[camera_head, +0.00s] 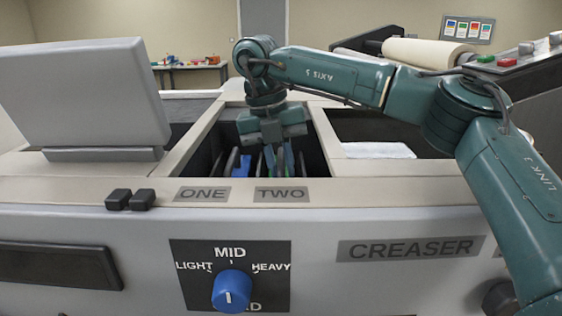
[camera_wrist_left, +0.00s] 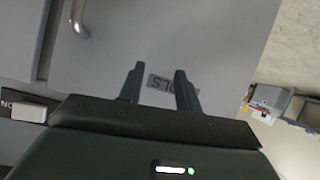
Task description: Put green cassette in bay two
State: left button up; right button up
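My right gripper (camera_head: 276,152) points down into the open well of the machine, behind the label TWO (camera_head: 281,195). A narrow green patch (camera_head: 268,164), which may be the green cassette, shows below it among blue pieces (camera_head: 289,158) and dark upright dividers. The fingertips are mostly hidden, so I cannot tell whether they hold anything or whether the green piece is seated. The label ONE (camera_head: 202,194) is to the left of TWO. My left gripper (camera_wrist_left: 158,86) is open and empty, in front of a grey panel with a label.
A blue knob (camera_head: 232,290) is on the front panel. A white sheet (camera_head: 377,150) lies in the compartment to the right. A handle (camera_wrist_left: 80,18) is on the grey panel.

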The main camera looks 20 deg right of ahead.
jog(key=o, duration=0.4)
